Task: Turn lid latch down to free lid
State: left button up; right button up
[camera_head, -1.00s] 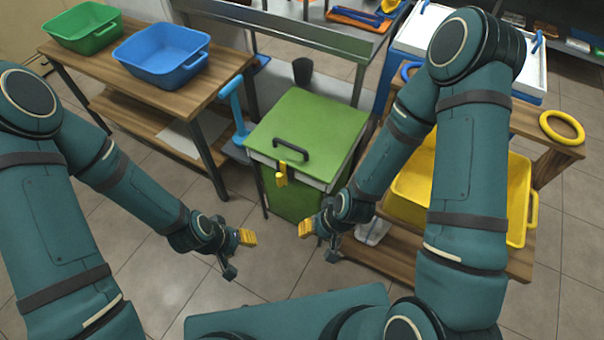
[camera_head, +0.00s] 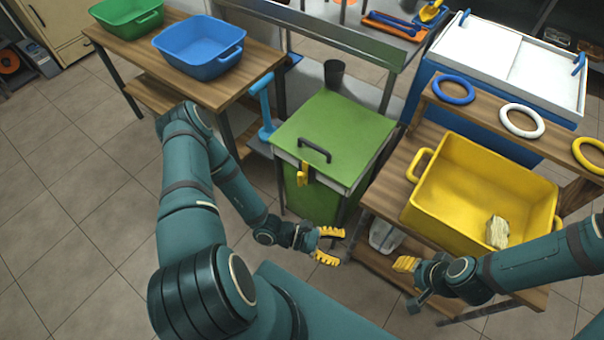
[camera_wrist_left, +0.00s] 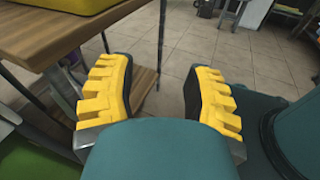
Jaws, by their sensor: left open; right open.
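The green press box with its green lid (camera_head: 335,125) stands at the middle of the head view. A black handle (camera_head: 314,149) is on the lid. The yellow lid latch (camera_head: 302,174) is at the lid's front edge; it points down along the front face. My left gripper (camera_head: 328,246) is open and empty, below and to the right of the latch, apart from it. The left wrist view shows its two yellow fingers (camera_wrist_left: 158,100) spread with nothing between them. My right gripper (camera_head: 408,284) is open, low in front of the wooden bench, away from the box.
A yellow tub (camera_head: 455,215) with a pale lump (camera_head: 497,232) inside sits on a wooden bench (camera_head: 390,190) to the right. Blue, white and yellow rings lie on its shelf. A blue tub (camera_head: 199,50) and green tub (camera_head: 128,12) stand on the left table. A blue lever (camera_head: 264,110) is left of the box.

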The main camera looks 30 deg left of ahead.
pick_arm(q)
jog(key=w+a+f+n+t+y, duration=0.3)
jog(key=w+a+n+t+y, duration=0.3)
jog(key=a+n+t, duration=0.35)
jog(key=n+t+y, duration=0.3)
jog(key=n+y, duration=0.5)
jog(key=y, duration=0.4)
send_near(299, 177)
jog(key=shift+m, duration=0.25)
jog(key=w, duration=0.3)
jog(key=w+a+b, duration=0.1)
jog(key=w, duration=0.3)
jog(key=w+b, duration=0.1)
jog(key=w, duration=0.3)
jog(key=shift+a+f, duration=0.15)
jog(key=shift+a, duration=0.05)
grip_shut()
